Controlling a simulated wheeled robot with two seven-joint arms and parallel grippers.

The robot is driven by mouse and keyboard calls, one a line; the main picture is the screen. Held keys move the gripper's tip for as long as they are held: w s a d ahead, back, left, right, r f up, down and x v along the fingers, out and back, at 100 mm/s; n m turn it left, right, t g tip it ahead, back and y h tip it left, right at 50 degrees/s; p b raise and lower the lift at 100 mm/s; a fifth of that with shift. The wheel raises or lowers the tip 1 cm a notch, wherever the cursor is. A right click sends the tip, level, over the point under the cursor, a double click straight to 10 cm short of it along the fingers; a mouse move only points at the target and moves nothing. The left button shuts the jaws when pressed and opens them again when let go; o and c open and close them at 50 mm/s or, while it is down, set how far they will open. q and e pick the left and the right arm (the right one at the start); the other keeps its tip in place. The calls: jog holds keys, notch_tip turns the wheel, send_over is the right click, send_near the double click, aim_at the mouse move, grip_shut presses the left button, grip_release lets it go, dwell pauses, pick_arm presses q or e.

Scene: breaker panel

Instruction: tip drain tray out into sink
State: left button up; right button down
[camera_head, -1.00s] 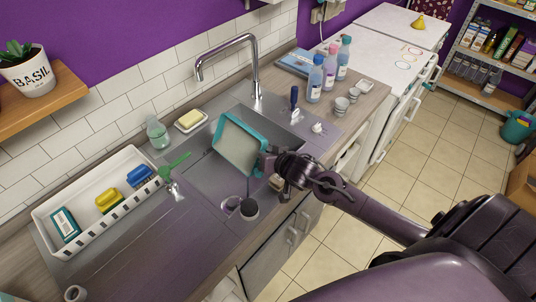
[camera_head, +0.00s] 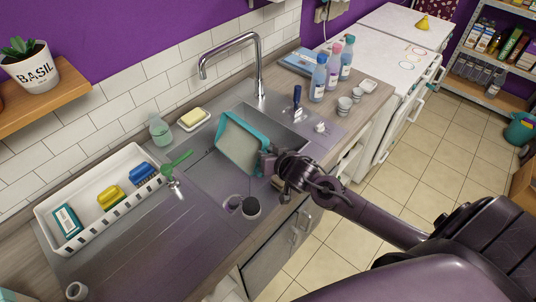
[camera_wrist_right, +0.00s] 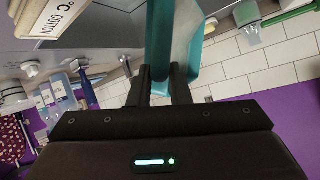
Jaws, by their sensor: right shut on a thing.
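The drain tray (camera_head: 242,145) is a shallow teal-rimmed tray with a pale inside. It is steeply tilted over the sink basin (camera_head: 207,172) in the head view. My right gripper (camera_head: 267,160) is shut on its right edge. In the right wrist view the two fingers of the right gripper (camera_wrist_right: 165,82) close on the teal tray (camera_wrist_right: 174,40). The steel sink has a tall curved tap (camera_head: 232,43) behind it. No liquid can be made out in the tray or falling from it. My left gripper is not in view.
A white basket (camera_head: 97,229) with sponges stands left on the drainer. A soap dish (camera_head: 193,119) and green bottle (camera_head: 159,133) sit behind the sink. A blue-handled brush (camera_head: 297,97) and several bottles (camera_head: 317,79) stand right. A dark-topped cup (camera_head: 251,207) is at the front.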

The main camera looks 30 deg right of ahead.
jog(key=shift+a+r, duration=0.1)
jog(key=shift+a, duration=0.2)
dwell(0.5)
jog(key=shift+s+a+r+n+h+b, duration=0.15)
jog(key=shift+a+n+h+b, duration=0.15)
jog(key=shift+n, duration=0.1)
jog(key=shift+a+t, duration=0.2)
jog(key=shift+t, duration=0.1)
dwell(0.3)
jog(key=shift+s+a, duration=0.1)
jog(key=shift+a+r+n+h+b, duration=0.15)
jog(key=shift+a+n+h+b, duration=0.15)
jog(key=shift+h+b, duration=0.1)
dwell(0.5)
